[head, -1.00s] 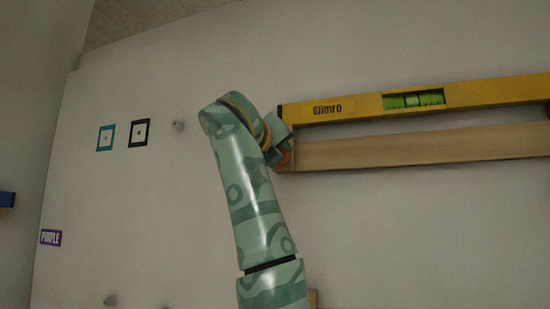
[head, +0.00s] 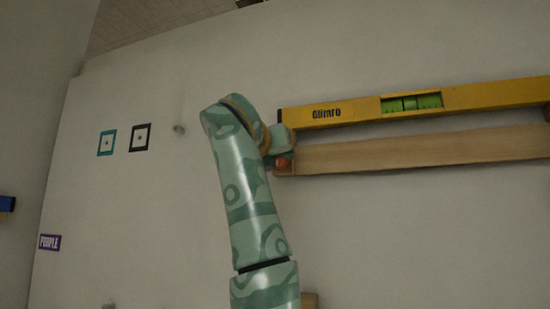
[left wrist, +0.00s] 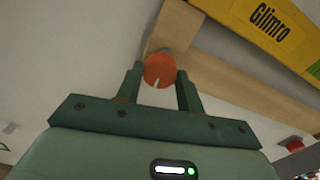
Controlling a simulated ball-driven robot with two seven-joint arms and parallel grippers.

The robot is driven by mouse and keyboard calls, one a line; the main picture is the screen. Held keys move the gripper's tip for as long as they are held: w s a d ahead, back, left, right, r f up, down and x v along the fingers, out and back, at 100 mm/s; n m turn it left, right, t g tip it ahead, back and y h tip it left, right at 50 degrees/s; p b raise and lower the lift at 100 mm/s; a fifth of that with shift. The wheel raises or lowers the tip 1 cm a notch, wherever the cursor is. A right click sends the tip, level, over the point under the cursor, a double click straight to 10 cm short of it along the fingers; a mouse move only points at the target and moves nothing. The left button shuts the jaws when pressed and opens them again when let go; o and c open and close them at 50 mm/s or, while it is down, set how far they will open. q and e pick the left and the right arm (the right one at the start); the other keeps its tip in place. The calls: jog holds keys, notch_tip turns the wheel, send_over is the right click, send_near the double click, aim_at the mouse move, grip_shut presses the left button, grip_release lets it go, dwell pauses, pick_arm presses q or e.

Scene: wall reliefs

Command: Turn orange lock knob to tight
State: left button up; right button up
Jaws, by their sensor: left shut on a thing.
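The orange lock knob (left wrist: 160,70) is round with a short white mark, which points down and slightly left in the left wrist view. It sits at the left end of the wooden rail (left wrist: 243,90). A small part of the orange knob (head: 284,163) shows in the head view, mostly behind my gripper. My left gripper (left wrist: 160,76) is shut on the knob, one green finger on each side; in the head view the gripper (head: 280,151) is at the rail's left end. Any tight marking is not visible. My right gripper is in neither view.
A yellow Glimro spirit level (head: 360,111) lies just above the rail (head: 400,153). A red round thing (left wrist: 293,143) shows at the lower right of the left wrist view. Two square markers (head: 123,140) and a PURPLE label (head: 50,242) are on the wall, which is otherwise mostly bare.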

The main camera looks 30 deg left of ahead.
pick_arm(q)
jog(key=shift+w, duration=0.1)
jog(key=o, duration=1)
jog(key=b+v, duration=0.6)
jog(key=v, duration=1)
jog(key=shift+d, duration=0.15)
